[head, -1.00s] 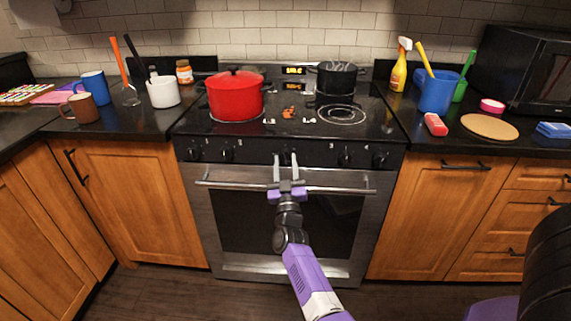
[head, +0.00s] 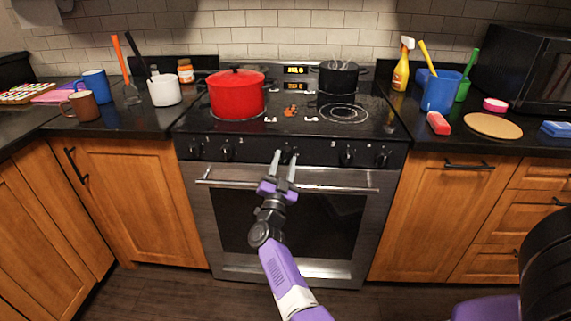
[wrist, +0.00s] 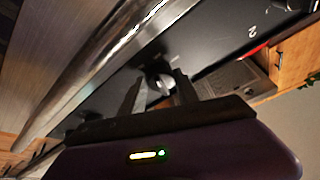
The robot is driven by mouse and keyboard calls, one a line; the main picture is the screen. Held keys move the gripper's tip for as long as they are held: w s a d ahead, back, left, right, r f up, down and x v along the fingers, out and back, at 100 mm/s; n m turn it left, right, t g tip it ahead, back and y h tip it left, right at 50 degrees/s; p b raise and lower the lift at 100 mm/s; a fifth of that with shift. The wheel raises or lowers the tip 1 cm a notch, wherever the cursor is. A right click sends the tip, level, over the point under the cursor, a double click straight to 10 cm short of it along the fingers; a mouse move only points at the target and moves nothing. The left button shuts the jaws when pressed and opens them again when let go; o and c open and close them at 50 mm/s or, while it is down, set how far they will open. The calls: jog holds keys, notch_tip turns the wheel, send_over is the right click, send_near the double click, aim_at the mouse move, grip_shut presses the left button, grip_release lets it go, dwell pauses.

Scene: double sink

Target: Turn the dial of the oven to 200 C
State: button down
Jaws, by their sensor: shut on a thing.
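The oven (head: 325,222) has a black front panel with a row of black dials above a metal handle. The middle dial (head: 287,152) sits between the fingertips of my gripper (head: 286,157), which is shut on it. In the wrist view the dial shows as a grey knob (wrist: 163,83) between the two fingers (wrist: 158,78). The dial's pointer mark is hidden.
The oven handle (head: 340,188) runs just below the dials, close under my fingers. Other dials (head: 347,157) stand to both sides. A red pot (head: 236,95) and a steaming black pot (head: 338,77) stand on the cooktop. The floor in front is clear.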

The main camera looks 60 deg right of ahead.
jog(key=shift+w+m+g, duration=0.15)
jog(key=shift+m+g, duration=0.85)
jog(key=shift+m, duration=1.3)
jog(key=c, duration=0.9)
grip_release()
jog(key=shift+r, duration=0.1)
jog(key=shift+p+v, duration=0.35)
jog(key=shift+v, duration=3.65)
